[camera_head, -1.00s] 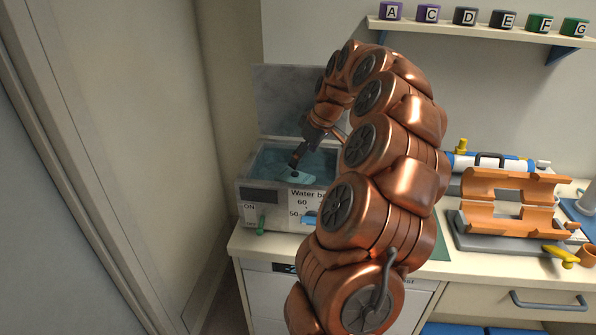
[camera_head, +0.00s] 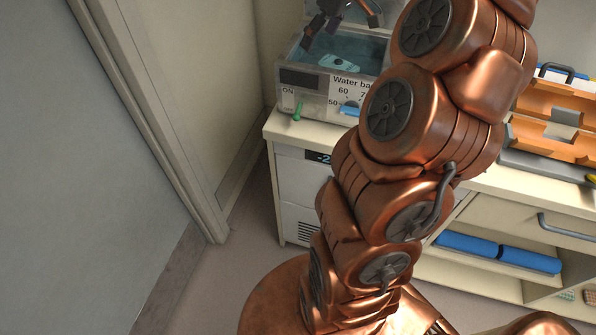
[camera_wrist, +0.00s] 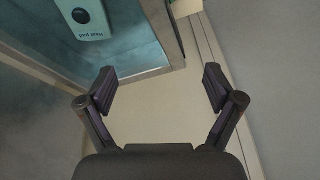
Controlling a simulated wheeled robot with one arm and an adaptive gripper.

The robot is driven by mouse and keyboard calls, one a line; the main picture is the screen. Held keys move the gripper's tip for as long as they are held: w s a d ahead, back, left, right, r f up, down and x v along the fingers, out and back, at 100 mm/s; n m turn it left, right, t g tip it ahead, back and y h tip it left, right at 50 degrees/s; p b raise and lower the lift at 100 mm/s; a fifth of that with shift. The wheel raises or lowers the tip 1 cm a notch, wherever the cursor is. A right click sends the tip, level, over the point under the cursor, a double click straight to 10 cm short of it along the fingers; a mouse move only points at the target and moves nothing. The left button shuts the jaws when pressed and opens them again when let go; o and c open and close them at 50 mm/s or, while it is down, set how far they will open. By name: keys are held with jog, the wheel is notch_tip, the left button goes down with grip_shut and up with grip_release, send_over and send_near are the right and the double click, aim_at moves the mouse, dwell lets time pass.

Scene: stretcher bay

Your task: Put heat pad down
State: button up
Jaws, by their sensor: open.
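The heat pad (camera_head: 340,62), a pale teal piece, lies in the water of the water bath (camera_head: 312,103). In the wrist view the heat pad (camera_wrist: 88,18) shows its printed label at the top left, beyond the metal rim of the bath. My gripper (camera_head: 318,30) is above the bath, up and left of the pad in the head view, apart from it. In the wrist view my gripper (camera_wrist: 160,88) is open and empty, with its fingers spread over a plain pale surface outside the rim.
The bath stands at the left end of a pale counter (camera_head: 275,128) beside a wall and grey door. An orange cradle (camera_head: 550,140) stands on the counter at right. Floor at left is clear.

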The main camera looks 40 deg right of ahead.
jog(key=s+a+f+g, duration=0.15)
jog(key=s+a, duration=0.25)
jog(key=a, duration=0.6)
jog(key=s+a+f+g, duration=0.15)
jog(key=s+a, duration=0.35)
jog(key=a, duration=0.6)
jog(key=s+a+f+m+g, duration=0.1)
jog(key=s+a+f, duration=0.2)
jog(key=s, duration=0.6)
jog(key=s+a+f+m+g+h, duration=0.1)
jog(key=s+a+f+m, duration=0.1)
jog(key=s+f, duration=0.3)
jog(key=s+a, duration=0.1)
jog(key=s, duration=0.3)
jog(key=shift+a+f+h, duration=0.2)
jog(key=shift+f+h, duration=0.1)
jog(key=shift+s, duration=0.1)
